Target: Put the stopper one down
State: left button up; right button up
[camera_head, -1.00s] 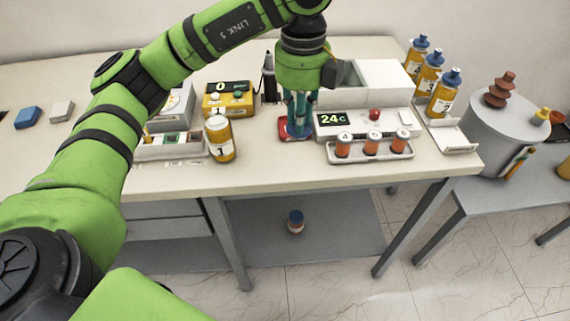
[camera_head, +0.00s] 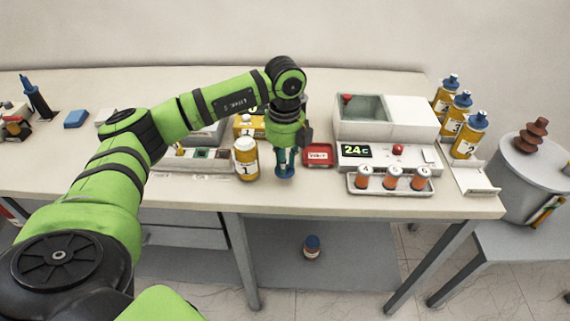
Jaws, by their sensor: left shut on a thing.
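My left gripper (camera_head: 285,164) points straight down over the table, shut on a blue stopper (camera_head: 285,173). The stopper is at the fingertips, low over the tabletop; I cannot tell whether it touches. The bottle marked 1 (camera_head: 246,162) stands upright just left of the gripper, apart from it, and no blue cap shows on it. A small red tray (camera_head: 318,154) with a label lies just right of the gripper. My right gripper is out of view.
A white device (camera_head: 390,150) reading 24c stands right, with a rack of orange vials (camera_head: 391,187) in front. Blue-capped bottles (camera_head: 467,136) stand at the right end. A yellow box (camera_head: 243,125) is behind bottle 1. Another bottle (camera_head: 312,245) is on the lower shelf.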

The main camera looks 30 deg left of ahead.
pick_arm(q)
notch_tip(320, 180, down, 2)
jog(key=shift+f+p, duration=0.2)
jog(key=shift+p, duration=0.1)
jog(key=shift+f, duration=0.25)
jog(key=o, duration=0.8)
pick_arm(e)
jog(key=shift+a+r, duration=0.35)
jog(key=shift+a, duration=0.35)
pick_arm(q)
jog(key=shift+r, duration=0.2)
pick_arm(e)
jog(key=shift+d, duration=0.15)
